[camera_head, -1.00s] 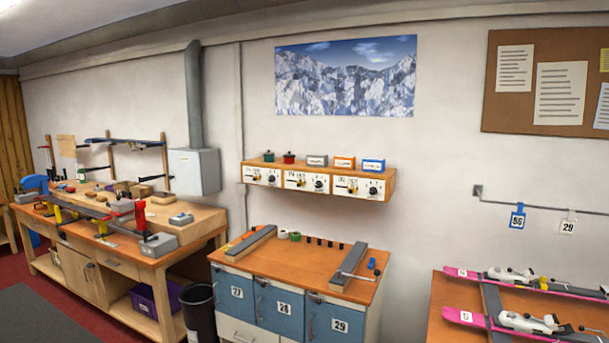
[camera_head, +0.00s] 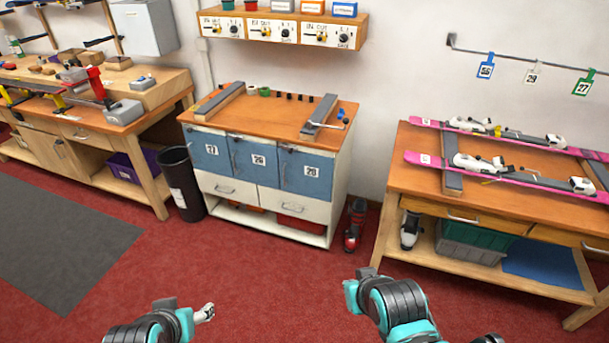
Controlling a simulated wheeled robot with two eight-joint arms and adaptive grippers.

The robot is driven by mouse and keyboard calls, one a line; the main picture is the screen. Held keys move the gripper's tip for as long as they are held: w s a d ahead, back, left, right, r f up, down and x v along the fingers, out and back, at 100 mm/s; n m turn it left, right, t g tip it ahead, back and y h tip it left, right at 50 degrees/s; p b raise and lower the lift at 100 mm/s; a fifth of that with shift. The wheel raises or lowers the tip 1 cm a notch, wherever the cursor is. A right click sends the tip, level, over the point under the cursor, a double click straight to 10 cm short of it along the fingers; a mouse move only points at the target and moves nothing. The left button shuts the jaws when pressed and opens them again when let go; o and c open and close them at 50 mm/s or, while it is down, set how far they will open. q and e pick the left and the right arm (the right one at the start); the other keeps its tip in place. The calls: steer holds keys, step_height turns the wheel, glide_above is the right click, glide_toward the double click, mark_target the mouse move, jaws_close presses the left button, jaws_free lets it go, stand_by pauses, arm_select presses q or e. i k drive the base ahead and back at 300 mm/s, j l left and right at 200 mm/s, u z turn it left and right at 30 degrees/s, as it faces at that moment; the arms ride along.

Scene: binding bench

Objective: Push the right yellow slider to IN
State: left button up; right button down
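The right yellow slider (camera_head: 319,38) is on the right white panel (camera_head: 328,36) of the wall shelf, beside a black knob. The panel bears IN and OUT lettering; the slider is too small to tell its exact position. Two like panels are to its left. My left arm shows at the bottom, with a small grey-white end, seemingly my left gripper (camera_head: 204,313), over the floor; its fingers are unclear. My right arm shows at the bottom centre; its gripper cannot be made out. Both arms are far from the shelf.
A cabinet (camera_head: 262,118) with an orange top stands below the shelf. A ski bench (camera_head: 400,185) is at right, a workbench (camera_head: 170,92) and black bin (camera_head: 181,184) at left. A red ski boot (camera_head: 355,224) stands beside the cabinet.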

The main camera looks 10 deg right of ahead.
mark_target(321, 36)
steer(key=i+l, duration=0.2)
steer(key=i, duration=0.25)
steer(key=i+l, duration=0.25)
steer(key=i, duration=0.2)
steer(key=i+l+u, duration=0.1)
steer(key=i, duration=0.35)
steer(key=i+l, duration=0.65)
steer(key=i, duration=0.25)
